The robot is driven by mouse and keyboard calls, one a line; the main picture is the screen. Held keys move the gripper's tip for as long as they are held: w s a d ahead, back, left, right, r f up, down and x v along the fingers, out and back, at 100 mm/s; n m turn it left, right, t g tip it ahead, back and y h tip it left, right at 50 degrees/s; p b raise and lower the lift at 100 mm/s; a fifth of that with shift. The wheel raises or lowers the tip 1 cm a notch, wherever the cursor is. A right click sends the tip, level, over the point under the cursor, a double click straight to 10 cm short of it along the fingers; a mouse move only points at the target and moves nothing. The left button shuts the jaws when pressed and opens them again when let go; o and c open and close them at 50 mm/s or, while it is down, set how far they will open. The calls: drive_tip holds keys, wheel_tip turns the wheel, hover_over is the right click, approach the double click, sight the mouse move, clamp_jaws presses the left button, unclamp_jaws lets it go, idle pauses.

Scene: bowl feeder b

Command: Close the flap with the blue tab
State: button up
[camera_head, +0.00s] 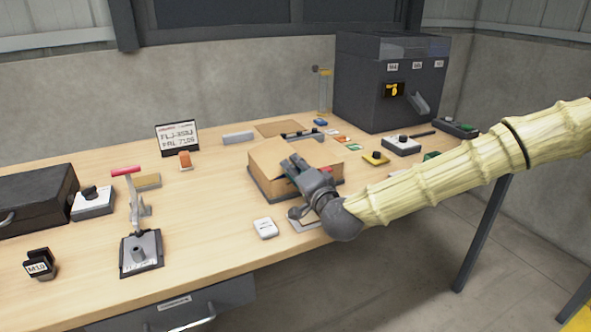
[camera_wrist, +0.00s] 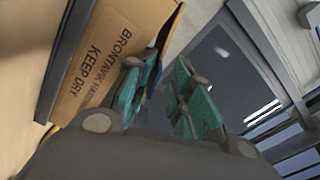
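An open cardboard box (camera_head: 283,186) sits on the workbench, with flaps spread at its top. In the wrist view its printed side (camera_wrist: 105,50) reads "KEEP DRY". My gripper (camera_head: 289,164) is at the box's front right in the head view and covers part of it. The wrist view shows its two teal-padded fingers (camera_wrist: 166,78) apart, with nothing clearly held between them. The left finger is close to the box's edge; whether it touches cannot be told. A small blue patch (camera_wrist: 154,71) shows beside that finger; I cannot tell whether it is the flap's tab.
A white device (camera_head: 265,228) lies in front of the box. A lever press (camera_head: 141,245) stands left. A grey machine (camera_head: 375,85) stands behind right. Small parts and control boxes (camera_head: 401,145) lie right of the box. The bench between press and box is mostly clear.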

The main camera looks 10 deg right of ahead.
drive_tip(key=shift+a+f, duration=0.15)
drive_tip(key=shift+s, duration=0.1)
drive_tip(key=shift+v, duration=3.95)
